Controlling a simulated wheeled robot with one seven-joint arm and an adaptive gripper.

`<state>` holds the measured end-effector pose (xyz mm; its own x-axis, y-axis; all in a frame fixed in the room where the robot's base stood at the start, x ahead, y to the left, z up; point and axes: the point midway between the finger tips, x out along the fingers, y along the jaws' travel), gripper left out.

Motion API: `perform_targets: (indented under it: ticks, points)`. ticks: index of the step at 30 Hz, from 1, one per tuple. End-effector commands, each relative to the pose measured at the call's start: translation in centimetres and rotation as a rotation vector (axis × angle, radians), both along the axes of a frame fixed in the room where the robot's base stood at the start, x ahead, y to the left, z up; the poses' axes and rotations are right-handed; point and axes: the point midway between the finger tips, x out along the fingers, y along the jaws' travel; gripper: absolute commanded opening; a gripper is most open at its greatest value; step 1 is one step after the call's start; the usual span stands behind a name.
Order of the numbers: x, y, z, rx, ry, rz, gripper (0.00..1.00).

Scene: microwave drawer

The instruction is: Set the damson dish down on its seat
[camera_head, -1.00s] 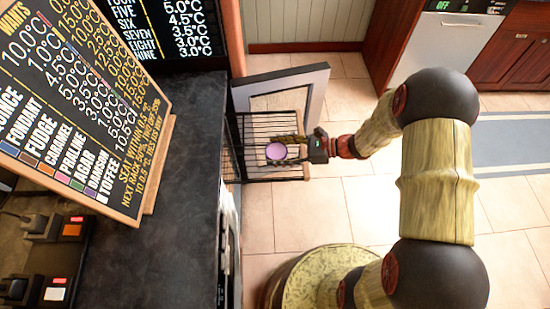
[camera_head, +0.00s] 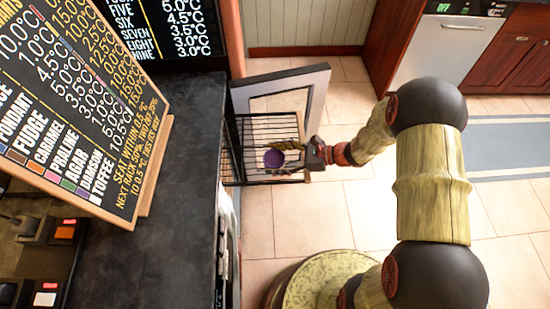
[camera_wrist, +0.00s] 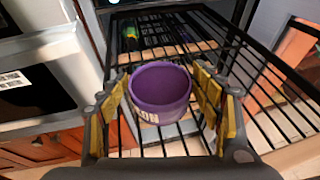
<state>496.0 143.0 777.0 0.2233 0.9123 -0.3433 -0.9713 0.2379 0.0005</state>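The damson dish (camera_head: 273,158) is a round, deep purple, empty bowl. It shows upright in the wrist view (camera_wrist: 160,92), over the black wire rack (camera_wrist: 262,75). My gripper (camera_head: 292,156) has its yellow-padded fingers (camera_wrist: 160,85) on either side of the dish, and they appear to touch its rim. In the head view the dish is inside the outline of the pulled-out rack (camera_head: 262,122). I cannot tell whether its base touches the wires, and its seat under it is hidden.
A pale open door (camera_head: 317,90) stands behind the rack. The dark counter (camera_head: 185,150) lies to the left, with a chalkboard sign (camera_head: 80,100) on it. A green-and-black item (camera_wrist: 131,36) is deeper in the opening.

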Motion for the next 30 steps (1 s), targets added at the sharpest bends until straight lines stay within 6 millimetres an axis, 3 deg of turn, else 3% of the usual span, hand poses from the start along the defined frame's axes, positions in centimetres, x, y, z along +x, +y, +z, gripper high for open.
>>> perform_targets:
  ticks: [14,20,30]
  points:
    - [0.0,0.0,0.5,0.000,-0.001,0.000,0.73]
    - [-0.6,-2.7,1.6,0.000,0.001,-0.006,0.73]
    - [-2.1,-8.8,3.9,0.000,0.000,-0.004,0.73]
